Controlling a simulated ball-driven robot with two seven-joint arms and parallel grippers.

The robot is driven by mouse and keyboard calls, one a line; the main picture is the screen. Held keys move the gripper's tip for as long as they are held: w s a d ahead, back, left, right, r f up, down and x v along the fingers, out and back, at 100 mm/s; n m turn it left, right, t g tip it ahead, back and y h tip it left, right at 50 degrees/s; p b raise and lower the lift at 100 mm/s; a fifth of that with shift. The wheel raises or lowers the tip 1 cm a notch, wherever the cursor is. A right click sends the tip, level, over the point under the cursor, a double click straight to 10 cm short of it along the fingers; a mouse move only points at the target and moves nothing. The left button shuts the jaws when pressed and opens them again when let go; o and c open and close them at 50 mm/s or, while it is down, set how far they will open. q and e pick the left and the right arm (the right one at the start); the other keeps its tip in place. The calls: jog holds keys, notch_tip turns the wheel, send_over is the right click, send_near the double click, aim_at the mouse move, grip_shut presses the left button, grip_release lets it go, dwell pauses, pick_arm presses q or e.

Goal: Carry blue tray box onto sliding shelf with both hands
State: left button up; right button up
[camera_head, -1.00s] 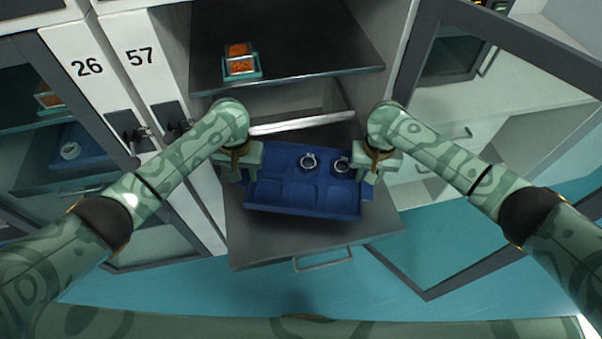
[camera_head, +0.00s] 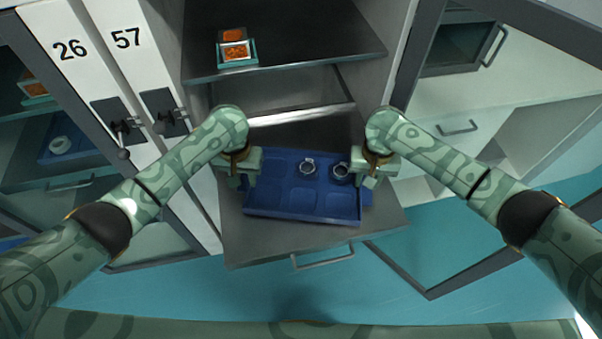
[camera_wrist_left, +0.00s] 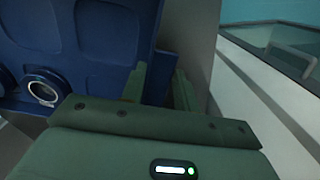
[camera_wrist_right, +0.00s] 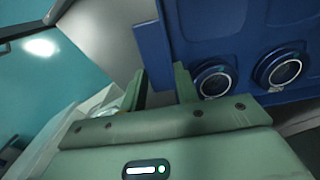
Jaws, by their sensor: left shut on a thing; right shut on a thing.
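The blue tray box (camera_head: 300,210) shows in the head view over the grey sliding shelf (camera_head: 275,248), which is pulled out of the cabinet. I cannot tell if the tray touches the shelf. My left gripper (camera_head: 241,181) is shut on the tray's left side. My right gripper (camera_head: 367,181) is shut on its right side. The tray's wall also shows at the fingers in the left wrist view (camera_wrist_left: 158,78) and right wrist view (camera_wrist_right: 155,55).
A fixed shelf (camera_head: 300,40) above holds a small teal box with orange contents (camera_head: 236,50). An open glass door (camera_head: 505,150) stands at right. Locker fronts marked 26 and 57 (camera_head: 125,75), with latches (camera_head: 122,130), stand at left. The sliding shelf has a front handle (camera_head: 322,258).

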pick_arm(q)
jog(key=o, duration=0.8)
jog(key=shift+f, duration=0.55)
jog(key=shift+c, duration=0.2)
pick_arm(e)
jog(key=o, duration=0.8)
jog(key=shift+f, duration=0.5)
jog(key=shift+c, duration=0.2)
pick_arm(q)
jog(key=o, duration=0.3)
jog(key=shift+r, duration=0.2)
pick_arm(e)
jog(key=o, duration=0.3)
jog(key=shift+r, duration=0.15)
pick_arm(q)
jog(key=shift+o, duration=0.2)
pick_arm(e)
jog(key=shift+o, duration=0.2)
jog(key=shift+r, duration=0.2)
pick_arm(q)
notch_tip(320, 180, up, 12)
pick_arm(e)
notch_tip(320, 180, up, 12)
jog(key=shift+f, duration=0.15)
jog(key=shift+f, duration=0.1)
